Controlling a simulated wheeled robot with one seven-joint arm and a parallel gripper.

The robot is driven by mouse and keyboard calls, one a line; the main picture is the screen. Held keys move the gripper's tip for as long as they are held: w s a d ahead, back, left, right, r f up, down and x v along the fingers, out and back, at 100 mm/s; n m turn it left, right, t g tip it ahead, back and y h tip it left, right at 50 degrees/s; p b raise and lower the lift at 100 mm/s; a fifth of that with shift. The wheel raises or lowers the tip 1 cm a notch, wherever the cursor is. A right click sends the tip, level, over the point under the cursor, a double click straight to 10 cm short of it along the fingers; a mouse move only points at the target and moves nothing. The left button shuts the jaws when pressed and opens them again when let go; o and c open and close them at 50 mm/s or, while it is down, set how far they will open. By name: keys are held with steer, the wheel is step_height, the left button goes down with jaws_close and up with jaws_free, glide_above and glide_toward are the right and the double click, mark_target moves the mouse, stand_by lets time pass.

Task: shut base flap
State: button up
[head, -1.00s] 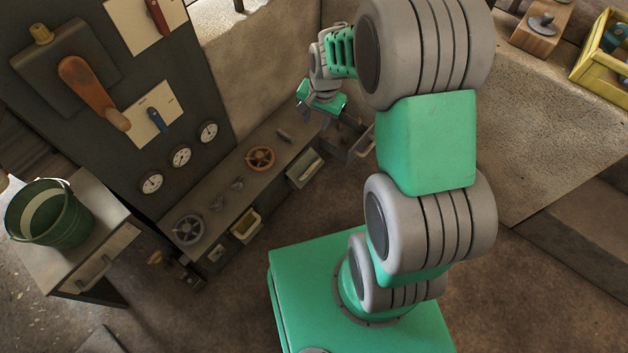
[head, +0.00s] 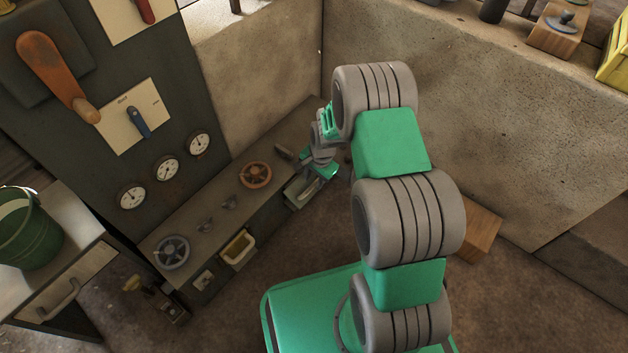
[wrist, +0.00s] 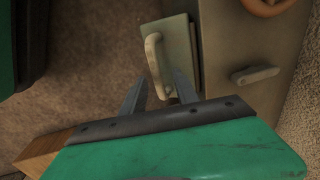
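A pale grey-green flap (wrist: 176,50) with a cream handle (wrist: 153,65) stands out from the front of the low console in the wrist view. In the head view the pale flap (head: 297,195) shows at the console's far end, partly hidden by my gripper (head: 325,172).
The console top (head: 215,205) carries an orange handwheel (head: 255,175), a grey handwheel (head: 172,252) and a lever (wrist: 255,75). A cream bin (head: 238,248) sticks out of its front. A wooden block (head: 482,232) lies on the floor by the wall. Brown floor is clear beside the flap.

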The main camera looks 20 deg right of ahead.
jaws_close()
stand_by(1.0)
steer(key=c, duration=0.7)
jaws_free()
steer(key=o, duration=0.7)
step_height(320, 180, up, 8)
steer(key=s+p, duration=0.1)
steer(key=p, duration=0.2)
steer(key=shift+d+f, duration=0.15)
steer(key=shift+d, duration=0.25)
steer(key=shift+c, duration=0.3)
